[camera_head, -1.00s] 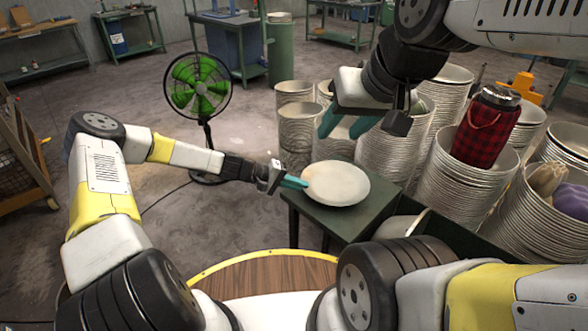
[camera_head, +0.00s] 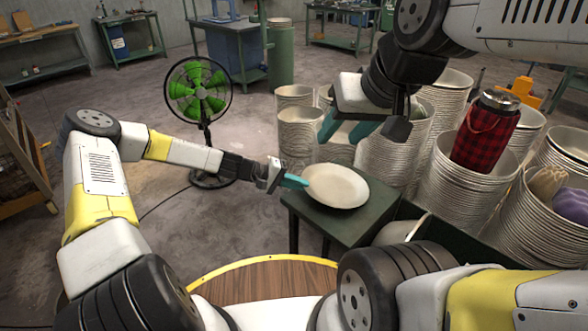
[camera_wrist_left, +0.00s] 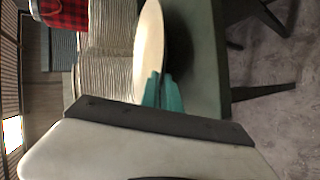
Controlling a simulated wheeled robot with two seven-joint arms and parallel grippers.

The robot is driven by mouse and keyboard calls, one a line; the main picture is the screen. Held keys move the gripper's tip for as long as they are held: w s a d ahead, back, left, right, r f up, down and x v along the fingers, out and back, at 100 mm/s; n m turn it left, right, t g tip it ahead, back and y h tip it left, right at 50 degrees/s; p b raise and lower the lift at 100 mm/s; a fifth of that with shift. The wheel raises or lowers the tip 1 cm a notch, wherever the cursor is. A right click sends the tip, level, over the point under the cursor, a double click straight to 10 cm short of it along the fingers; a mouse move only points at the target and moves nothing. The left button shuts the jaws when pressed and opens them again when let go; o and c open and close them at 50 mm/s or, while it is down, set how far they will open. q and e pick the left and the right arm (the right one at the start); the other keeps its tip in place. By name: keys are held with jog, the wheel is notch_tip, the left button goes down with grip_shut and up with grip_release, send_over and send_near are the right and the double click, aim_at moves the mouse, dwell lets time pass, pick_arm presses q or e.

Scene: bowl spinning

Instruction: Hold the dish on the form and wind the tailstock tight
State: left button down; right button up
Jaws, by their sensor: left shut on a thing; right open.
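My left gripper (camera_head: 297,181) comes in from the left and is shut on the dish's left rim. In the left wrist view its teal fingertips (camera_wrist_left: 162,92) meet the edge of the dish (camera_wrist_left: 149,45). Whether the dish touches the tabletop is hard to tell. My right gripper (camera_head: 345,130) is open and empty, above and behind the dish, in front of the stacks. I cannot make out a form or a tailstock in these views.
Tall stacks of pale dishes (camera_head: 395,150) crowd behind and right of the table. A red plaid flask (camera_head: 486,132) stands in one stack. A green fan (camera_head: 198,92) stands on the floor at the left back. Open floor (camera_head: 120,85) lies to the left.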

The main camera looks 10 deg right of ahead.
pick_arm(q)
jog(key=shift+r, duration=2.35)
jog(key=c, duration=1.4)
grip_release()
jog(key=shift+c, duration=0.2)
